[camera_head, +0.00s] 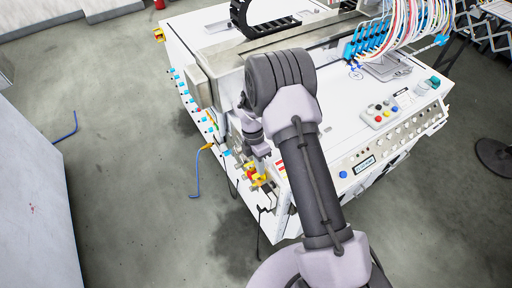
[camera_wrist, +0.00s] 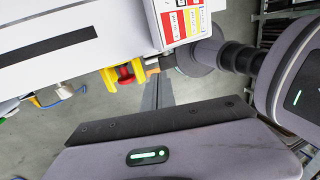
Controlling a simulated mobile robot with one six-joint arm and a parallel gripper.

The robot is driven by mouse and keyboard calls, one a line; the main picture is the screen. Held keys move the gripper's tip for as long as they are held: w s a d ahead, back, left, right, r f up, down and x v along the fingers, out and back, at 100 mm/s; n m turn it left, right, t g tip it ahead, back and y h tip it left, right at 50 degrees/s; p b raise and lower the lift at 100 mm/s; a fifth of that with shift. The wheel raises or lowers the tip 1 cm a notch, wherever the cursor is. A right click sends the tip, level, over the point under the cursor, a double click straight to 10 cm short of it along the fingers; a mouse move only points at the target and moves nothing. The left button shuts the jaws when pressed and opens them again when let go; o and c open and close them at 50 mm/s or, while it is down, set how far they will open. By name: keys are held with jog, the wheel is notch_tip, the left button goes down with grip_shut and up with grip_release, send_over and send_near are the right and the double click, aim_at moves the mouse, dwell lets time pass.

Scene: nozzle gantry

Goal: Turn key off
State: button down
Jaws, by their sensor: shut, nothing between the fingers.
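A red rotary key switch on a yellow plate (camera_wrist: 122,75) sticks out below the white machine's edge in the wrist view. In the head view, its yellow and red parts (camera_head: 257,180) show at the machine's near left corner, partly behind my arm. My gripper (camera_head: 259,158) is close above the switch there. In the wrist view, my gripper (camera_wrist: 157,92) points up from the dark-edged housing, just right of the switch, and its fingers are shut and empty. I cannot tell whether they touch the switch. The key's exact angle is too small to read.
The white machine (camera_head: 212,45) fills the centre, with a control panel (camera_head: 400,128) on its right. Coloured fittings (camera_head: 190,105) line its left side. A blue bent rod (camera_head: 195,180) stands out at the left. Grey floor is free left of the machine. A label (camera_wrist: 185,20) sits above the switch.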

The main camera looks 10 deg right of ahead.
jog(key=w+p+v, duration=0.1)
jog(key=v, duration=0.8)
jog(key=shift+a, duration=0.2)
jog(key=shift+f, duration=0.2)
jog(key=t+y+b, duration=0.1)
jog(key=t+b, duration=0.2)
jog(key=b, duration=0.4)
send_over(264, 186)
jog(key=shift+p, duration=0.3)
notch_tip(264, 186, down, 14)
jog(key=b, duration=0.5)
jog(key=shift+b, duration=0.4)
